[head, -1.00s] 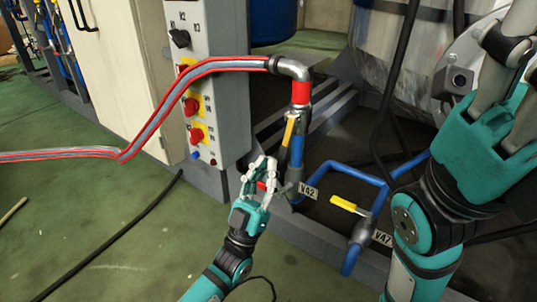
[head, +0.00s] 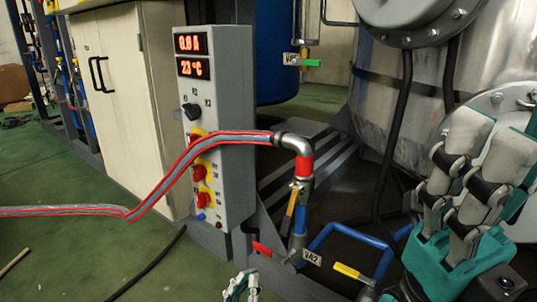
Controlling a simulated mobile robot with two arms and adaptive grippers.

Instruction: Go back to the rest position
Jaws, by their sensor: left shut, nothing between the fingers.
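My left gripper (head: 241,286) is at the bottom edge of the head view, largely cut off. Its pale fingers point up, are shut and hold nothing. It shows below the red valve handle (head: 262,249) next to the V42 label (head: 312,257), apart from it in the picture. My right gripper (head: 462,190) is large at the right, with its grey fingers pointing up in front of the steel vessel. I cannot tell whether its fingers are open or shut, and I see nothing held in it.
A grey control box (head: 233,95) with lit displays stands left of centre. A red-striped hose (head: 170,180) runs from the left to a metal elbow (head: 295,143). Blue pipes (head: 345,232) and a yellow valve handle (head: 347,271) are low centre-right. The steel vessel (head: 350,100) stands behind. Green floor (head: 75,225) is mostly clear.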

